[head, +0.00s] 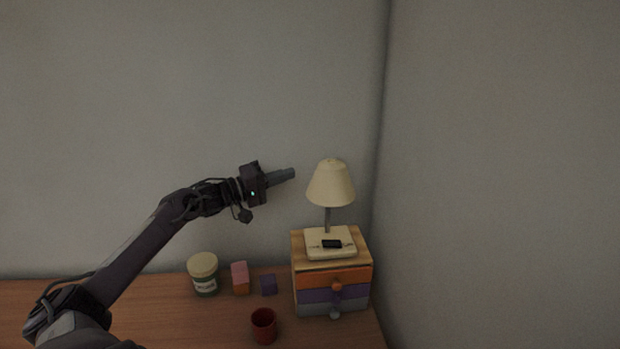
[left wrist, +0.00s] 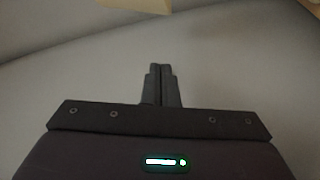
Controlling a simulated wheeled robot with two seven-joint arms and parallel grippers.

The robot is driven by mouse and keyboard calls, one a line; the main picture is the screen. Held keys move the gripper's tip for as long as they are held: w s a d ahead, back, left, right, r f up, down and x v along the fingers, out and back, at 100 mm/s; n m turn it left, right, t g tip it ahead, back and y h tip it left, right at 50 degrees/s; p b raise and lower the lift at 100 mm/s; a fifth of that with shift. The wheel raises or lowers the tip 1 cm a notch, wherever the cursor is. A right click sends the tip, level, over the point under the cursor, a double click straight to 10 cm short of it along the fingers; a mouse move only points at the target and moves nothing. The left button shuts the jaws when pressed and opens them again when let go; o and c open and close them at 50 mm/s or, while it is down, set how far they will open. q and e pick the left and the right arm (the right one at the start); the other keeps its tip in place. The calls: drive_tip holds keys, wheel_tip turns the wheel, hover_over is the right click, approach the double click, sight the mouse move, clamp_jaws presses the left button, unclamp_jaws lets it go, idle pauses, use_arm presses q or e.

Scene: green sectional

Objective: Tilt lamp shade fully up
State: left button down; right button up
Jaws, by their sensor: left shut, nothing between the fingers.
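The lamp has a cream cone-shaped shade (head: 330,184) on a thin grey stem (head: 327,220) and a cream square base (head: 318,251) with a dark patch on top. The shade looks close to upright, its narrow end up. My left gripper (head: 288,174) is shut and empty, pointing right, just left of the shade with a small gap in the head view. In the left wrist view its shut fingers (left wrist: 162,85) point at the bare wall, and a pale cream piece, probably the shade (left wrist: 135,5), shows at the top edge. My right gripper is not in view.
The lamp stands on a small wooden chest (head: 363,247) with coloured drawers, on a wooden table (head: 170,312). A lidded jar (head: 203,273), a pink-orange block (head: 240,278), a purple cube (head: 268,285) and a red cup (head: 264,326) stand left of it. Walls close off the back and right.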

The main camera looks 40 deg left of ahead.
use_arm(q)
drive_tip(key=x, duration=0.4)
drive_tip(key=shift+w+a, duration=0.15)
drive_tip(key=shift+w, duration=0.4)
drive_tip(key=shift+w+d+r, duration=0.15)
drive_tip(key=shift+w+d, duration=0.35)
drive_tip(key=shift+w, duration=0.25)
drive_tip(key=shift+w+d+p, duration=0.1)
drive_tip(key=shift+d+p, duration=0.05)
drive_tip(key=shift+p, duration=0.2)
drive_tip(key=shift+d+f, duration=0.25)
drive_tip(key=shift+f, duration=0.05)
drive_tip(key=shift+s+d+f+p, duration=0.25)
drive_tip(key=shift+s+d+p, duration=0.25)
drive_tip(key=shift+s+d, duration=0.1)
drive_tip(key=shift+s+d+f+p, duration=0.2)
drive_tip(key=shift+s+d+p, duration=0.25)
drive_tip(key=shift+s+d, duration=0.1)
